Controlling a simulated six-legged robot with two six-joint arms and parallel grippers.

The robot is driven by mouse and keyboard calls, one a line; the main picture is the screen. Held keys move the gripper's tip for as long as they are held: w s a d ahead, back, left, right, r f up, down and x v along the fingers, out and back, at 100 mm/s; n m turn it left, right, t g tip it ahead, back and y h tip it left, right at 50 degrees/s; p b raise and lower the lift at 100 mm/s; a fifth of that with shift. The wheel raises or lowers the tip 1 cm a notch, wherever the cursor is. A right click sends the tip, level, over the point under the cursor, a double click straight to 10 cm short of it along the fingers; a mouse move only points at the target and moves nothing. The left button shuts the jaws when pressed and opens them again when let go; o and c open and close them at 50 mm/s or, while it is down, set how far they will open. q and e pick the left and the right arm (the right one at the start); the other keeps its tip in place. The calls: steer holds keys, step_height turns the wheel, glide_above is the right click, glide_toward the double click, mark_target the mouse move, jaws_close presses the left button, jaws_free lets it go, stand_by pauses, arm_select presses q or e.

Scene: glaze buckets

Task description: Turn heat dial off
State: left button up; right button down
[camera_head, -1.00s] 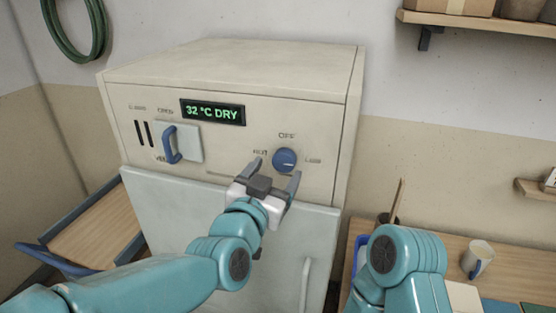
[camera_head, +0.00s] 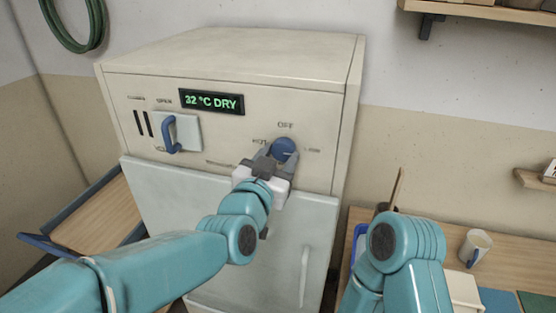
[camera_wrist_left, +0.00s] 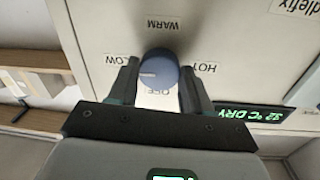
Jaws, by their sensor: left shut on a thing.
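The blue round heat dial (camera_head: 284,149) is on the upper right front of the cream cabinet (camera_head: 235,75). OFF is printed above it, HOT to its left and LOW to its right. A pale mark on the dial seems to lie on the LOW side. My left gripper (camera_head: 277,156) is at the dial from below, with a finger on each side. The left wrist view shows the dial (camera_wrist_left: 158,70) between the two fingers, with the labels upside down and WARM opposite OFF. The fingers are shut on the dial. My right arm shows, but its gripper is out of view.
A green display (camera_head: 211,102) reads 32 °C DRY. A blue lever handle (camera_head: 171,138) is left of it. A lower door has a pale vertical handle (camera_head: 305,277). A wooden-topped cart (camera_head: 98,218) stands left; a workbench with a mug (camera_head: 475,246) is at right.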

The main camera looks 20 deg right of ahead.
arm_select(q)
steer(key=n+b, duration=0.1)
steer(key=b, duration=0.1)
steer(key=n+b, duration=0.4)
steer(key=b, duration=0.1)
steer(key=shift+f, duration=0.3)
steer(key=n+b, duration=0.2)
steer(key=n, duration=0.2)
steer(key=shift+s+d+r+t+b, duration=0.1)
steer(key=shift+t+b, duration=0.25)
steer(key=shift+t, duration=0.05)
steer(key=n+b, duration=0.2)
steer(key=n, duration=0.2)
steer(key=shift+d+r+n, duration=0.1)
steer(key=shift+n, duration=0.3)
steer(key=shift+r+n+t+b, duration=0.15)
steer(key=shift+n+b, duration=0.15)
steer(key=shift+n, duration=0.75)
steer(key=shift+n+t+b, duration=0.15)
steer(key=shift+n+b, duration=0.15)
steer(key=shift+n, duration=1.05)
steer(key=o, duration=1)
steer(key=shift+o, duration=0.2)
